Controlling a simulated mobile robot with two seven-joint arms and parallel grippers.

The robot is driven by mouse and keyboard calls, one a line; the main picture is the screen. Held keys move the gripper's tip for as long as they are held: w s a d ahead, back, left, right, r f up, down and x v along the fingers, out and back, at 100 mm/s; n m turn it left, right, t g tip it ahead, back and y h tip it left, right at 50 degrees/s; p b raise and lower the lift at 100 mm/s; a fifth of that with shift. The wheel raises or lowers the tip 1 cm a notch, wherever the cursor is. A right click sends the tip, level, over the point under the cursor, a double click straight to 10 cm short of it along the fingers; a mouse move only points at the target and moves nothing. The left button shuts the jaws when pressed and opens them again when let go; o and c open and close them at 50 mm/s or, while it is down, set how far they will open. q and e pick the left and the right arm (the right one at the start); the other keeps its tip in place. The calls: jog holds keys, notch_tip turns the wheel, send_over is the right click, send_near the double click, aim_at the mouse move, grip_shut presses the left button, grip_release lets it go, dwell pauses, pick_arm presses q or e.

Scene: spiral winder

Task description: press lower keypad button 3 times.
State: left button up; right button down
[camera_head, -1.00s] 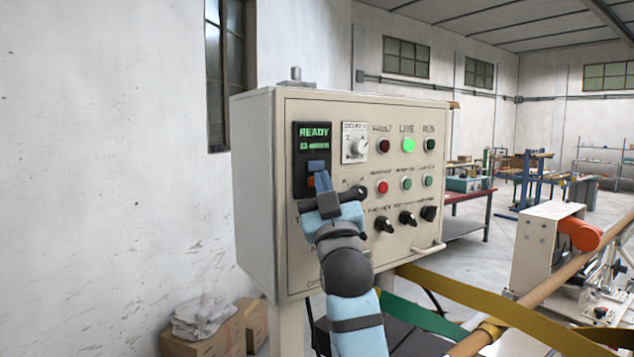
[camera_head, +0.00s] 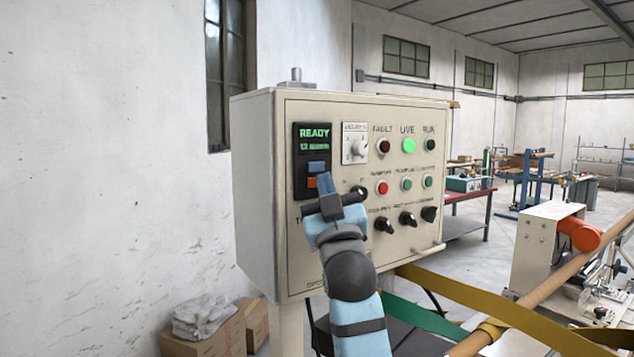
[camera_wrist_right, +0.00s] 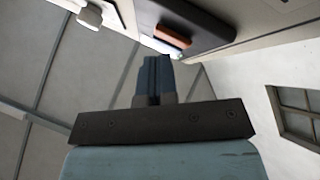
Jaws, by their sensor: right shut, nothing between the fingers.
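The keypad (camera_head: 300,161) is a black module on the left of the control cabinet's face, with a green display (camera_head: 314,138) reading READY above a smaller line too small to read surely. My right gripper (camera_head: 324,179) is shut and empty. Its fingertips are in front of the lower button and partly hide it. In the right wrist view the fingertips (camera_wrist_right: 157,62) point at the keypad's orange button (camera_wrist_right: 173,36), with a small gap apparent. My left gripper is out of view.
The beige cabinet (camera_head: 258,180) also carries a white dial (camera_head: 355,148), lamps, coloured buttons and black knobs (camera_head: 383,224) right of the keypad. A handle (camera_head: 430,249) sticks out low right. Yellow and green bands and a long tube (camera_head: 545,290) cross the lower right.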

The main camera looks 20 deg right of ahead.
jog(key=shift+s, duration=0.3)
jog(key=s, duration=0.3)
jog(key=s+p, duration=0.1)
jog(key=s, duration=0.1)
jog(key=shift+d, duration=0.4)
jog(key=shift+f, duration=0.1)
dwell(0.6)
